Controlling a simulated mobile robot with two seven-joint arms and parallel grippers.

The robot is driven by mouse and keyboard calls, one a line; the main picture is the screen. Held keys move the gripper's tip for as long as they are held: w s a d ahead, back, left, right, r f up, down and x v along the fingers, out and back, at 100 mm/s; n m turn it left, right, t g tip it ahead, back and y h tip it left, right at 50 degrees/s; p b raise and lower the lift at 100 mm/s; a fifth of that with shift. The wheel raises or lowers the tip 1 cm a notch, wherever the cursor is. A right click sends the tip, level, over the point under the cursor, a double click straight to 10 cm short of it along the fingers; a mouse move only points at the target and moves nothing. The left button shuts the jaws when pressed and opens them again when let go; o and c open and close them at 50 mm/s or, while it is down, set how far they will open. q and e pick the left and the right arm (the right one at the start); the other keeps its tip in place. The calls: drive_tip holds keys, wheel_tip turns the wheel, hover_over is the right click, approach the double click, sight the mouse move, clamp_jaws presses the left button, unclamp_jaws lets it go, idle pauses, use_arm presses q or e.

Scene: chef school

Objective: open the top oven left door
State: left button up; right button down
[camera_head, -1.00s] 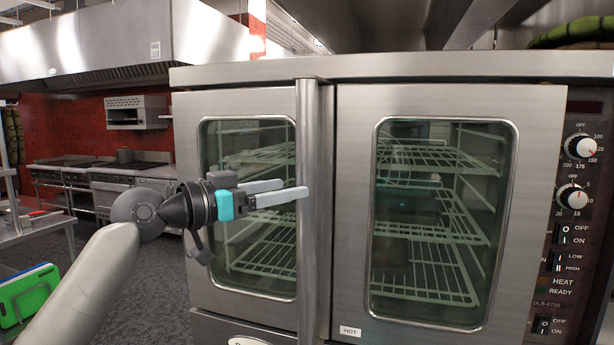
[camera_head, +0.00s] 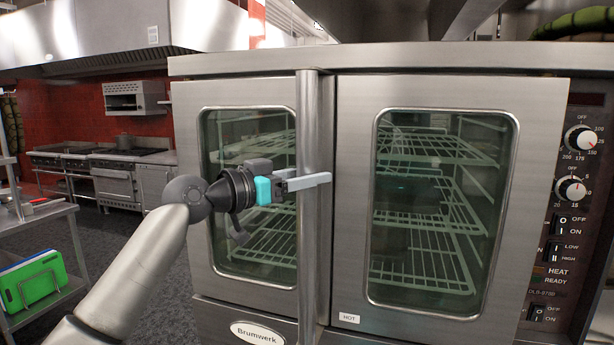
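The oven's left door (camera_head: 212,287) is steel with a glass window and looks closed, flush beside the right door (camera_head: 350,225). A vertical bar handle (camera_head: 308,255) runs along the left door's right edge. My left gripper (camera_head: 305,178) is at the handle's middle height. Its near finger crosses in front of the bar. Its other finger runs in behind the bar, where its tip is hidden. The fingers straddle the bar, but I cannot tell whether they press on it. My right gripper is not in view.
Knobs and switches (camera_head: 572,188) line the oven's right side. A metal table (camera_head: 60,210) holding a green board (camera_head: 32,280) stands at left. Stoves (camera_head: 118,165) stand along the red wall. Grey floor is open between them and the oven.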

use_arm(q)
clamp_jaws()
idle(1.0)
